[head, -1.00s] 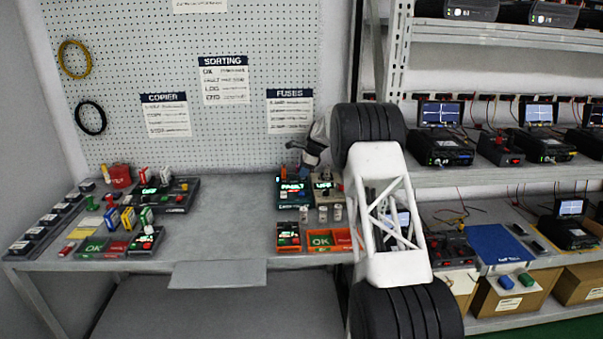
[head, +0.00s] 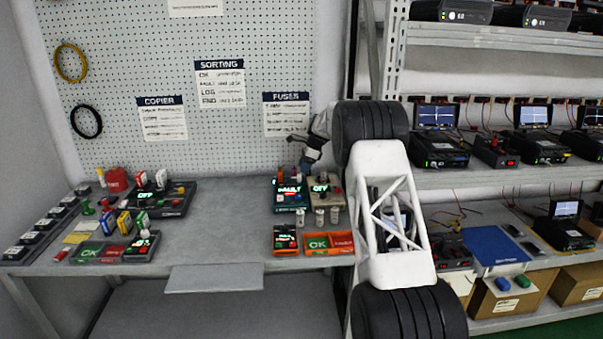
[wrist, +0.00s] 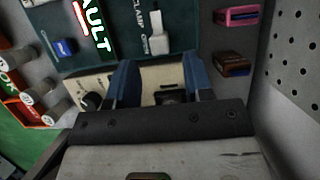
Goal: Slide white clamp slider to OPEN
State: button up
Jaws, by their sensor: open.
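The white clamp slider (wrist: 158,44) sits in a slot marked CLAMP on a dark teal unit (wrist: 121,33) in the wrist view. The teal unit also shows on the bench in the head view (head: 290,208), where the slider is too small to make out. My gripper (wrist: 160,64) is open, with its two blue fingers apart on either side of the slider's line. The slider shows just beyond the fingertips, and I cannot tell whether they touch it. In the head view my gripper (head: 307,158) is above the back of the teal unit.
A beige unit with a black knob (wrist: 91,101) lies beside the teal one, partly behind my fingers. A blue slider (wrist: 64,47), a pink block (wrist: 237,15) and a brown block (wrist: 232,64) are near. Grey-white cylinders (wrist: 34,88) stand left. The pegboard (wrist: 296,60) is close on the right.

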jog(key=shift+v, duration=1.7)
jog(key=s+d+r+n+h, duration=0.1)
jog(key=s+r+n, duration=0.3)
jog(key=s+r, duration=1.2)
jog(key=s+d+r+n+t+h, duration=0.1)
jog(key=s+r+n, duration=0.15)
jog(key=s, duration=0.85)
jog(key=s+d+r+n, duration=0.15)
jog(key=s+r, duration=0.25)
jog(key=s, duration=0.7)
jog(key=s+n+t+h, duration=0.1)
jog(key=s+n, duration=0.4)
jog(key=s, duration=2)
jog(key=s+d+f+n, duration=0.1)
jog(key=s+f, duration=0.3)
jog(key=s, duration=0.7)
jog(key=s+d+f+n+h, duration=0.1)
jog(key=s+f+n, duration=0.2)
jog(key=s, duration=0.8)
notch_tip(320, 180, down, 3)
jog(key=shift+r+n+t+h, duration=0.15)
jog(key=shift+n+t+h, duration=0.15)
jog(key=shift+n, duration=0.1)
